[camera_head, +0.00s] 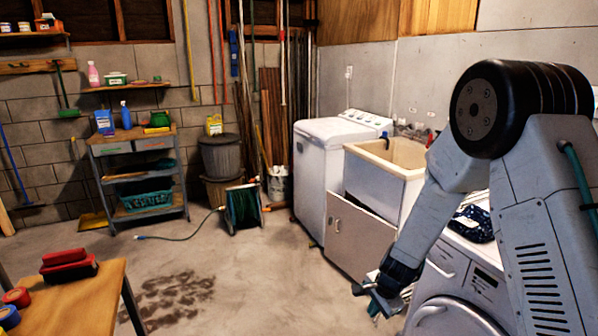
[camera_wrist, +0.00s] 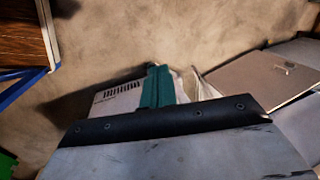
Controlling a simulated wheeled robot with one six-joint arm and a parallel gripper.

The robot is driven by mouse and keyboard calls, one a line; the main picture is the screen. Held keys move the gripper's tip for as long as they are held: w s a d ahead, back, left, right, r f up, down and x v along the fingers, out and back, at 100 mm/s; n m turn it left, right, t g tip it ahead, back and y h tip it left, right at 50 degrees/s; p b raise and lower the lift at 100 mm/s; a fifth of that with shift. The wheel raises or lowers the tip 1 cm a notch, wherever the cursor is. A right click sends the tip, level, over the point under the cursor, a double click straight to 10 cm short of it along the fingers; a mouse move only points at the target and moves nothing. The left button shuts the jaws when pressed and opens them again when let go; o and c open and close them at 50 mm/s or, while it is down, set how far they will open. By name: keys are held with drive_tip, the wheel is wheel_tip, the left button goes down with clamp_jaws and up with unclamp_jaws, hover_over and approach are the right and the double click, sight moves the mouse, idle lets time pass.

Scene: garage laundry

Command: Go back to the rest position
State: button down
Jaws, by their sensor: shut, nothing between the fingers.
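My gripper (camera_head: 368,290) hangs at the end of my bent arm at the lower right of the head view, shut with nothing held. It is in front of the tilted beige cabinet door panel (camera_head: 358,236) and left of the front-loading washer (camera_head: 455,310). In the wrist view, a broad grey plate with a dark edge fills the bottom and hides much of what lies beyond. Past that edge are a pale item with barcode-like stripes (camera_wrist: 118,99) and a teal piece (camera_wrist: 158,87); I cannot tell exactly what they are. The panel also shows there (camera_wrist: 265,83).
A utility sink (camera_head: 400,157) and white top-loading washer (camera_head: 320,165) stand behind the panel. A wooden table (camera_head: 85,300) with red items is at the lower left. A hose reel (camera_head: 243,208) and shelf cart (camera_head: 140,180) are farther back. The middle floor is clear.

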drive_tip(key=s+r+n+g+y, duration=0.1)
drive_tip(key=s+r+n+g, duration=0.2)
drive_tip(key=s+r+n, duration=1)
drive_tip(key=s+d+r+h, duration=0.1)
drive_tip(key=s+d+r, duration=0.2)
drive_tip(key=s+r, duration=0.7)
drive_tip(key=s+d+r+t+h, duration=0.1)
drive_tip(key=s+d+r, duration=0.1)
drive_tip(key=s+r, duration=0.8)
drive_tip(key=shift+s+d+r+t, duration=0.3)
drive_tip(key=shift+s+d, duration=0.1)
drive_tip(key=shift+s, duration=0.15)
